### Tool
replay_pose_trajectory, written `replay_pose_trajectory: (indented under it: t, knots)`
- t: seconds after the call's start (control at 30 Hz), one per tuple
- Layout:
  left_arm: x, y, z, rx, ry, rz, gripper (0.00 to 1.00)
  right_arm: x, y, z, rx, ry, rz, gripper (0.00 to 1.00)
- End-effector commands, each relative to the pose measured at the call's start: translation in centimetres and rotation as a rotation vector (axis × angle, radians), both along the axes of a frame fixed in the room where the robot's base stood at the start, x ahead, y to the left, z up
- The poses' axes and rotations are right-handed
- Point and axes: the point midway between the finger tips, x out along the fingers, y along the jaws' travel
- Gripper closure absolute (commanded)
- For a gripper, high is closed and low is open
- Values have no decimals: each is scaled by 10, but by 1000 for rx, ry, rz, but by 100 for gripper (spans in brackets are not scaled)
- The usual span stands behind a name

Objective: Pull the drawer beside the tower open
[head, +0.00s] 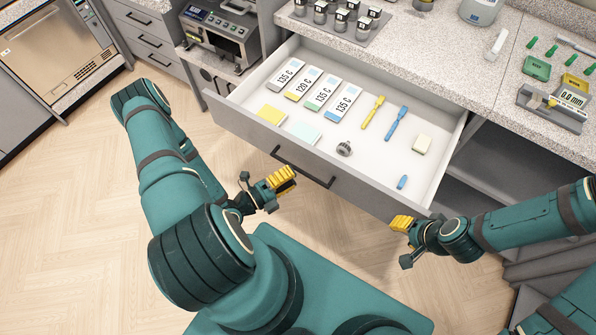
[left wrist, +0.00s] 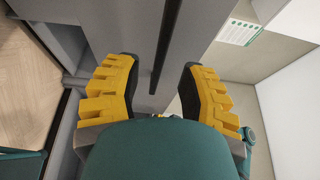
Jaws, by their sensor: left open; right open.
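The drawer (head: 230,119) is pulled well out from under the speckled counter, and its inside shows. A dark bar handle (head: 303,167) runs along its grey front. My left gripper (head: 284,179) is in front of the handle, just below it in the head view. In the left wrist view the left gripper (left wrist: 158,75) is open, its yellow-padded fingers on either side of the dark handle bar (left wrist: 168,45); neither finger visibly touches it. My right gripper (head: 401,223) is open and empty, near the drawer front's right corner.
A device stack (head: 218,28) stands left of the drawer. The counter (head: 435,65) carries jars and instruments. Wooden floor (head: 80,200) is clear at left.

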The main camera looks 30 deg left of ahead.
Motion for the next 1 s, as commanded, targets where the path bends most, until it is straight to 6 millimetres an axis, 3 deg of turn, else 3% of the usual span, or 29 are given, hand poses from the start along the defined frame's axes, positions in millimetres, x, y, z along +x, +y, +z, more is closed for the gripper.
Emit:
replay_pose_trajectory:
  t: [0.2, 0.4, 0.6, 1.0]
  knots:
    - [-42, 20, -1, 2, 2, 3, 60, 0, 0, 0, 0, 0, 0, 53]
    - [-68, 31, 0, 2, 1, 1, 60, 0, 0, 0, 0, 0, 0, 53]
    - [-77, 35, 0, 0, 0, -1, 60, 0, 0, 0, 0, 0, 0, 53]
    - [-77, 35, 0, 0, 1, -1, 60, 0, 0, 0, 0, 0, 0, 53]
